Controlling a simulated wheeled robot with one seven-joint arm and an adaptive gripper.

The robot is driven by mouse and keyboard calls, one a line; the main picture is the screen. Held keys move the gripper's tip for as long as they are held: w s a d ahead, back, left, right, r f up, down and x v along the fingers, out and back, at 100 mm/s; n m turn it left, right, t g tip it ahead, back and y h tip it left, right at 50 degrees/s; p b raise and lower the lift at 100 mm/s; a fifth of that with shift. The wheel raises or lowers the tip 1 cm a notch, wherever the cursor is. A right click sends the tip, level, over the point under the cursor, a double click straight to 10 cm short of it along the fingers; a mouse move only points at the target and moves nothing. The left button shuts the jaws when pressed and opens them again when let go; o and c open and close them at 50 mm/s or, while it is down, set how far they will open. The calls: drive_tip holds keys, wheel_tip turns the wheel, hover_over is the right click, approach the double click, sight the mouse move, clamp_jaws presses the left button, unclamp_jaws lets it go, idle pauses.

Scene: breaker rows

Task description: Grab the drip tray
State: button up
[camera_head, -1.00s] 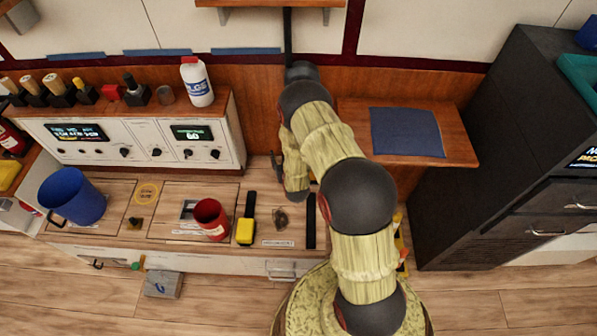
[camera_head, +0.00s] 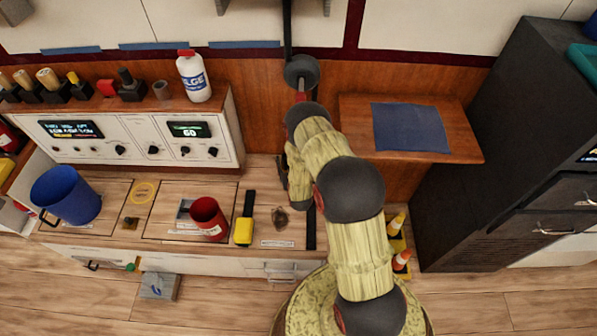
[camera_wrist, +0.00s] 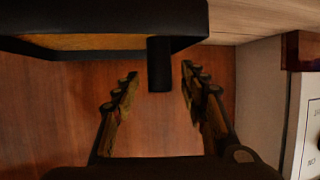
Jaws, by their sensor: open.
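My gripper (camera_wrist: 160,74) is open in the wrist view, with its two fingers spread. A black-framed, tray-like thing (camera_wrist: 60,45) with a brown inner face fills the upper left of that view; it looks like the drip tray, but I cannot be sure. A short black cylinder (camera_wrist: 160,50) sticks out from it into the gap between the fingertips; I cannot tell whether they touch it. In the head view my arm covers most of this spot, and no drip tray can be made out there.
A white control console (camera_head: 130,140) stands left of my arm. The counter holds a blue mug (camera_head: 66,195), a red cup (camera_head: 208,218) and a yellow-black tool (camera_head: 244,228). A wooden shelf with a blue mat (camera_head: 410,127) is right.

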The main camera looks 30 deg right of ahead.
drive_tip(key=shift+w+d+f, duration=0.15)
drive_tip(key=shift+w+f, duration=0.05)
drive_tip(key=shift+w, duration=0.25)
drive_tip(key=shift+c, duration=0.9)
clamp_jaws()
drive_tip(key=shift+r, duration=0.1)
